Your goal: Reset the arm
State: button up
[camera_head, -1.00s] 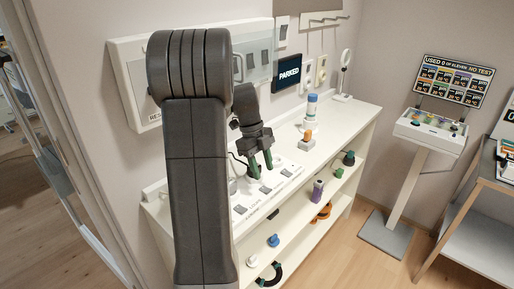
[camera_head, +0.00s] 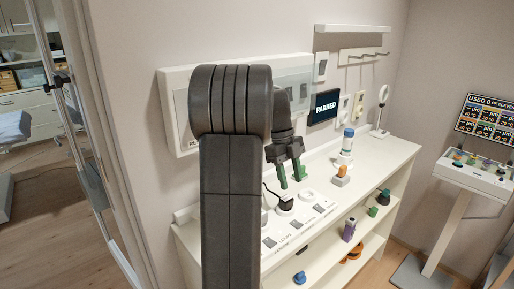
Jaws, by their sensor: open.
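My gripper (camera_head: 291,178) hangs over the white counter in the middle of the view, its green-tipped fingers pointing down and apart. Nothing shows between the fingers. It is above a white panel with switches (camera_head: 298,228) and a black plug with a cable (camera_head: 285,203), and I cannot tell whether it touches the plug. My dark arm link stands in front and hides part of the counter and wall box.
A white shelf unit (camera_head: 383,168) holds small coloured items on its lower boards. A bottle with a blue cap (camera_head: 347,146) and an orange-based item (camera_head: 340,176) stand on top. A wall box (camera_head: 291,84) and a PARKED screen (camera_head: 323,107) are behind. A control stand (camera_head: 477,172) is at right.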

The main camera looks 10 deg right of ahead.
aim_at(299, 225)
jog(key=x, duration=1.3)
jog(key=shift+s+d+f+p, duration=0.1)
jog(key=shift+p, duration=0.25)
jog(key=shift+s+t, duration=0.15)
jog(key=shift+t, duration=0.15)
